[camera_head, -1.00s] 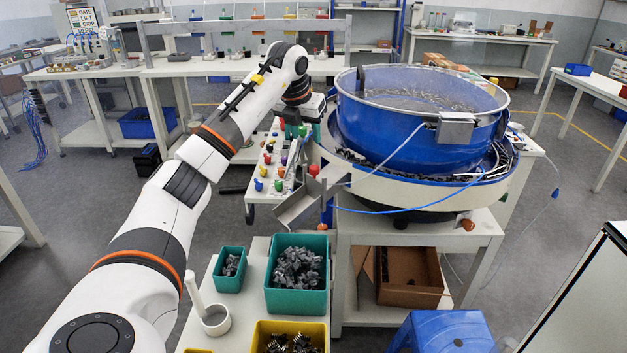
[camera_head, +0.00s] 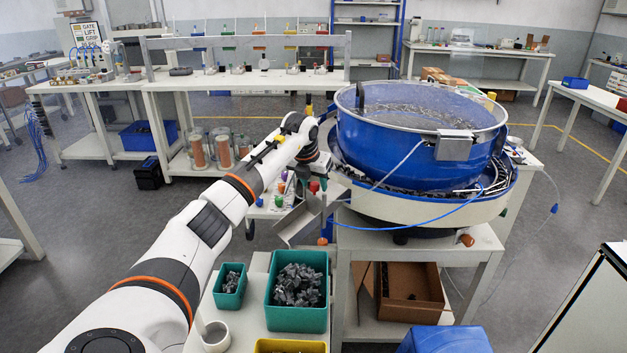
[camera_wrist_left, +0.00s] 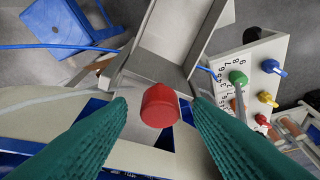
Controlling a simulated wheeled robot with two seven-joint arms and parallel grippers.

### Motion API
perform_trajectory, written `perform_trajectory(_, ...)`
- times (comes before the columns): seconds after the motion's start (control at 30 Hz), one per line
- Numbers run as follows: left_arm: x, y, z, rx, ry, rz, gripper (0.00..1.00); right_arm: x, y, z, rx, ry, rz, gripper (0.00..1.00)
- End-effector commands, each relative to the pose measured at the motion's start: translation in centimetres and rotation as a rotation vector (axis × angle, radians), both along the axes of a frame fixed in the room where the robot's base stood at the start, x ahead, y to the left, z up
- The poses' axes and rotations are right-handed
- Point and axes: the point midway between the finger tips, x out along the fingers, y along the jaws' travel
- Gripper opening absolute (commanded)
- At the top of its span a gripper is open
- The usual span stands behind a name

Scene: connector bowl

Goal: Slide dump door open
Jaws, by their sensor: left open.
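A red knob (camera_wrist_left: 159,106) shows in the left wrist view at the mouth of a grey metal chute (camera_wrist_left: 176,38). In the head view the red knob (camera_head: 314,186) sits at the top of the chute (camera_head: 299,221), beside the blue bowl (camera_head: 412,150). I cannot make out a separate door panel. My left gripper (camera_wrist_left: 159,101) is open, with its green fingers spread on either side of the knob in the wrist view. I cannot tell whether either finger touches it. In the head view my wrist is above the knob, and the fingertips are hard to see. My right gripper is not in view.
A panel with coloured knobs (camera_wrist_left: 252,85) stands close beside the chute. A teal bin (camera_head: 297,318) and a smaller teal bin (camera_head: 229,302) hold dark parts below the chute. A blue hose (camera_head: 405,211) runs past the bowl. A cardboard box (camera_head: 413,310) sits on the shelf below.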

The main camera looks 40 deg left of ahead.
Motion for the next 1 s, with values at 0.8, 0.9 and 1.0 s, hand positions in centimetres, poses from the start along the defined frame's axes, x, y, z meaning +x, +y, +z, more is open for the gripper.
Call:
perform_trajectory(0.8,0.0,0.1,2.2,0.002,-0.003,0.0,0.0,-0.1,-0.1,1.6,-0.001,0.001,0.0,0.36)
perform_trajectory(0.9,0.0,0.1,4.0,0.003,-0.002,0.001,0.0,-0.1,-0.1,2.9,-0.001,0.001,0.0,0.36)
perform_trajectory(1.0,0.0,0.1,4.6,0.002,-0.001,-0.001,0.0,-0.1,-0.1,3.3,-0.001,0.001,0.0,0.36)
